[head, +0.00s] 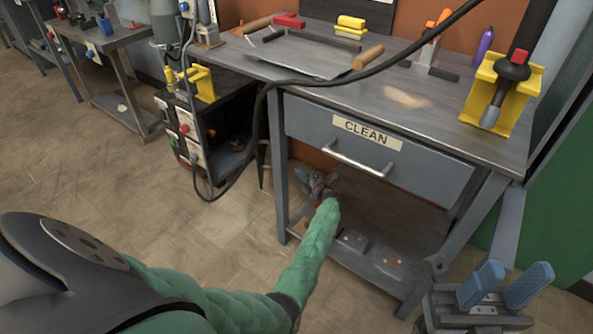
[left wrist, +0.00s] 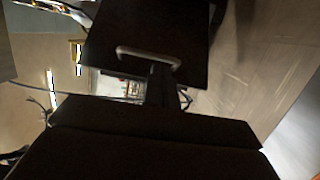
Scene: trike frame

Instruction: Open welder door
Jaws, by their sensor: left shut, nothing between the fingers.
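The likely welder, a black cabinet (head: 205,125) with white panels, a red knob and cables, stands left of the workbench in the head view. A dark opening with small orange items shows on its near side; I cannot make out a separate door. My left gripper (head: 316,183), small and partly hidden by my green-sleeved arm, is shut and empty below the bench drawer, apart from the cabinet. In the left wrist view, a pale curved handle (left wrist: 148,56) sits on a dark panel (left wrist: 190,25). My right gripper (head: 505,288) has blue fingers spread apart and empty at lower right.
The workbench (head: 400,105) has a shut drawer (head: 420,172) marked CLEAN, with a bar handle, and a low shelf. Tools and a yellow clamp (head: 503,92) are on top. A black cable hangs over its left edge. The floor (head: 90,175) left of the bench is clear.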

